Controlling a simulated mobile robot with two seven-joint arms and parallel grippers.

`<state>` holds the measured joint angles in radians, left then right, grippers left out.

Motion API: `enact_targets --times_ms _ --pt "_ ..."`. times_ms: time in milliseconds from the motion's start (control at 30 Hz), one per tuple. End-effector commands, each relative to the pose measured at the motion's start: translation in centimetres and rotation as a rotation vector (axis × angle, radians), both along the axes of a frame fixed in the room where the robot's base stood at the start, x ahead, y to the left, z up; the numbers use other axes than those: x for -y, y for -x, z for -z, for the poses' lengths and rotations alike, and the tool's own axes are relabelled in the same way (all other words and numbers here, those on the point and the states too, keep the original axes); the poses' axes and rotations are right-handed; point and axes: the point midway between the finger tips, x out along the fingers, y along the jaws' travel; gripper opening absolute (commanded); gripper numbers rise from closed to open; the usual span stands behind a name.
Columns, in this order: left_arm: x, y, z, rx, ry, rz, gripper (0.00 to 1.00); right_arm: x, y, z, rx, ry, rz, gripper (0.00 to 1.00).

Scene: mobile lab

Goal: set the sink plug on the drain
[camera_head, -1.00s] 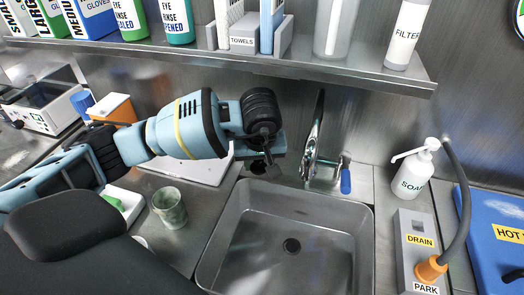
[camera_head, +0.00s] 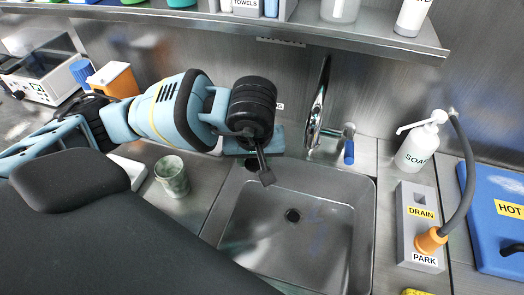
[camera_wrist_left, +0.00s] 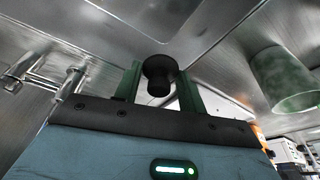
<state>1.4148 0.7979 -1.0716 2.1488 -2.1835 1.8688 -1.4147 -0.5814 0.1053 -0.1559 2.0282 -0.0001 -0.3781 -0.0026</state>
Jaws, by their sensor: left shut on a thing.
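The grey metal sink (camera_head: 335,235) is in the middle of the head view, with its round dark drain (camera_head: 292,215) bare in the basin floor. My left gripper (camera_head: 253,160) hangs over the sink's back left edge, above and behind the drain. In the left wrist view a black knob-shaped sink plug (camera_wrist_left: 160,75) sits between the two green fingers of my left gripper (camera_wrist_left: 161,88), which is shut on it. In the head view the plug is mostly hidden by the gripper. My right gripper is not in view.
The tap (camera_head: 317,105) with a blue lever stands behind the sink, just right of my left gripper. A green cup (camera_head: 172,176) stands left of the sink. A shelf (camera_head: 240,28) runs above.

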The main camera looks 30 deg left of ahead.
Motion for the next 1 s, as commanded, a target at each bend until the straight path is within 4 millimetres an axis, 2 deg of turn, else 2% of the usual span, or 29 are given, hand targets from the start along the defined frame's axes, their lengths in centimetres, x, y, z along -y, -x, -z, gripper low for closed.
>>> enact_targets --times_ms 300,433,600,1000 --pt "1.1 -0.7 -3.3 -0.001 0.005 0.417 0.18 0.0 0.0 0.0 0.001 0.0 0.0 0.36" --pt "1.5 -0.8 -4.2 0.004 0.003 0.543 0.18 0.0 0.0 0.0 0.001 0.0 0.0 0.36" --pt "1.6 -0.8 -4.5 0.005 0.001 0.602 0.18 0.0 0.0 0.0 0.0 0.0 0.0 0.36" --pt "1.6 -0.8 -4.7 0.008 0.0 0.6 0.18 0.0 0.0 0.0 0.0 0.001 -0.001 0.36"
